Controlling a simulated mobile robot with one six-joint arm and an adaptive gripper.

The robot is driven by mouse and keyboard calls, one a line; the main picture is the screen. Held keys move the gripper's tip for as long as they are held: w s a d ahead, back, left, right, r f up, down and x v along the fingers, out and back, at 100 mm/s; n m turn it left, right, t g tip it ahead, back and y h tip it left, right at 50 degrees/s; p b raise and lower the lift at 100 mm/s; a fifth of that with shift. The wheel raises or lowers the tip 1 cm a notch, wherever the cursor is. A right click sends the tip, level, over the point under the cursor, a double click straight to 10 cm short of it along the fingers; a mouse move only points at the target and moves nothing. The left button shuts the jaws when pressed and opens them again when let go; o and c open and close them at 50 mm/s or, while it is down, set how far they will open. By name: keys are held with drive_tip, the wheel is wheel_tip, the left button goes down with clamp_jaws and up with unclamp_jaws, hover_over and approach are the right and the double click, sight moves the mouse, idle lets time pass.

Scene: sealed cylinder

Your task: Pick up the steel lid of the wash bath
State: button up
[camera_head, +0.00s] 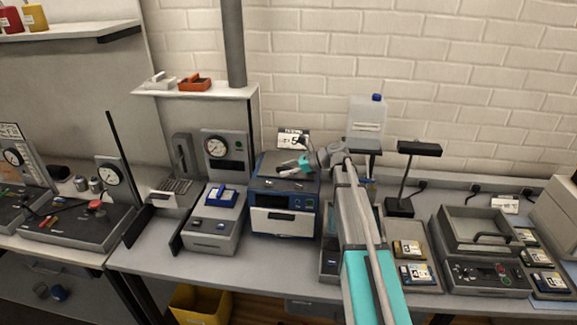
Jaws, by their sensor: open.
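The blue and grey wash bath (283,222) stands on the bench near the middle of the view. A flat grey steel lid (271,184) appears to cover its top. My gripper (294,166) is open over the far part of the lid, reaching in from the right with its fingers pointing left. I cannot tell whether the fingers touch the lid or its handle, because they are small here and hide part of it.
A grey gauge unit (213,220) stands close to the left of the bath. A white jug with a blue cap (366,122) and a black stand (400,207) are to the right. A vertical pipe (233,45) rises behind.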

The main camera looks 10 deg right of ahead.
clamp_jaws()
drive_tip(key=shift+r, duration=0.2)
idle(0.5)
wheel_tip(320, 180, up, 2)
drive_tip(key=p, duration=0.2)
drive_tip(key=shift+r+p, duration=0.15)
drive_tip(key=shift+p, duration=0.25)
drive_tip(key=s+r+p, duration=1)
drive_tip(key=s, duration=0.4)
drive_tip(key=shift+d+r, duration=0.15)
drive_tip(key=shift+d, duration=0.15)
